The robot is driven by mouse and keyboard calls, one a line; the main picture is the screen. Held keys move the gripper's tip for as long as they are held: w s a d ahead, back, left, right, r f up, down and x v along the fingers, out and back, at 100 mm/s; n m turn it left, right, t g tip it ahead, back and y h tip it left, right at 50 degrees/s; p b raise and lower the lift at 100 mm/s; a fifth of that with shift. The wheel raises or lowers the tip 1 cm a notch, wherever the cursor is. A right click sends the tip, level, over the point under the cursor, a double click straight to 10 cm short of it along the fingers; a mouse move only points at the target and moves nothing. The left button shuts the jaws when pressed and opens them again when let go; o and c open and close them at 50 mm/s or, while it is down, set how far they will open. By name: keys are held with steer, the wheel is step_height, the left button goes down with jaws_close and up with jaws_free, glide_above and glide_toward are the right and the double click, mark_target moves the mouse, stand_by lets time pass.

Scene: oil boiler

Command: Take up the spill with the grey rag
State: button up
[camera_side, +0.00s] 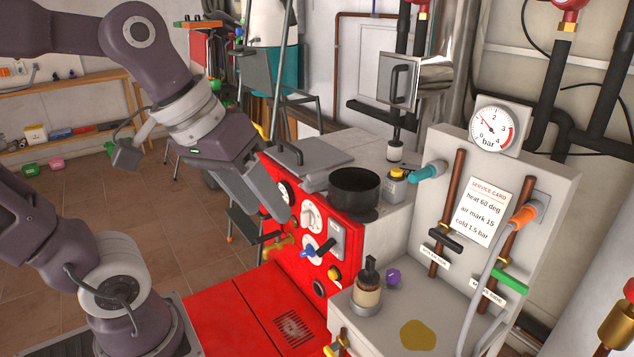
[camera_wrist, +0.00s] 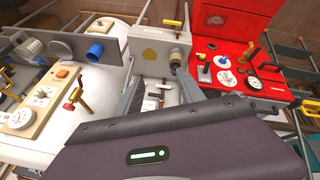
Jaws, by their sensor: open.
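The spill (camera_side: 417,335) is a flat mustard-brown patch on the pale ledge at the lower right of the side view. It also shows near the top of the wrist view (camera_wrist: 150,56). I cannot pick out the grey rag with certainty in either view. My gripper (camera_side: 268,196) is open with nothing seen between its fingers. It points down to the right, in front of the red boiler panel, up and left of the spill and well apart from it.
A black pot (camera_side: 354,191) sits on the boiler top. The red panel (camera_side: 316,228) has protruding knobs. A grey hose (camera_side: 481,285) hangs at the ledge's right.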

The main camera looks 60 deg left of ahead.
steer(key=w+a+r+n, duration=0.2)
steer(key=w+n, duration=0.3)
steer(key=w, duration=0.3)
steer(key=n+t, duration=0.1)
steer(key=n, duration=2.6)
glide_above(315, 173)
steer(key=s, duration=0.4)
steer(key=shift+y, duration=0.4)
steer(key=f, duration=1.9)
steer(key=shift+d+f, duration=0.1)
steer(key=shift+d, duration=0.3)
steer(key=x, duration=0.4)
steer(key=a+x, duration=0.1)
steer(key=x, duration=0.1)
steer(key=shift+w+f, duration=0.1)
steer(key=shift+f, duration=0.2)
steer(key=shift+w+f, duration=0.3)
steer(key=shift+f, duration=0.1)
steer(key=shift+c, duration=0.5)
jaws_close()
